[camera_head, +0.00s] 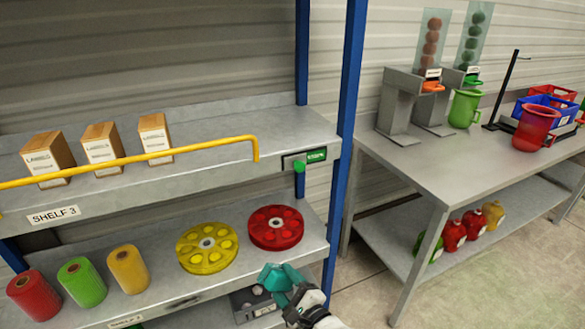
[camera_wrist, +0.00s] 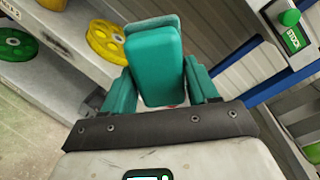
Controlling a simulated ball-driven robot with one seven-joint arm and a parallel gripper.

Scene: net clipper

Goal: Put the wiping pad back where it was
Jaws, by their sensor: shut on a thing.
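The wiping pad (camera_wrist: 155,65) is a teal block with rounded edges, held between the teal fingers of my gripper (camera_wrist: 162,90) in the wrist view. In the head view my gripper (camera_head: 290,286) is at the bottom centre, in front of the lower shelf's right end, and the pad (camera_head: 272,277) shows at its tip. The pad and the fingers are alike in colour, so their border is hard to tell there. The pad looks clear of the shelf. The pad's former place cannot be told from these frames.
The lower shelf (camera_head: 228,277) holds a red reel (camera_head: 276,228), a yellow reel (camera_head: 207,248) and coloured rolls. A dark box (camera_head: 252,303) sits below. A yellow rail (camera_head: 200,146) crosses the upper shelf's boxes. A blue post (camera_head: 345,130) and metal table (camera_head: 470,165) stand right.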

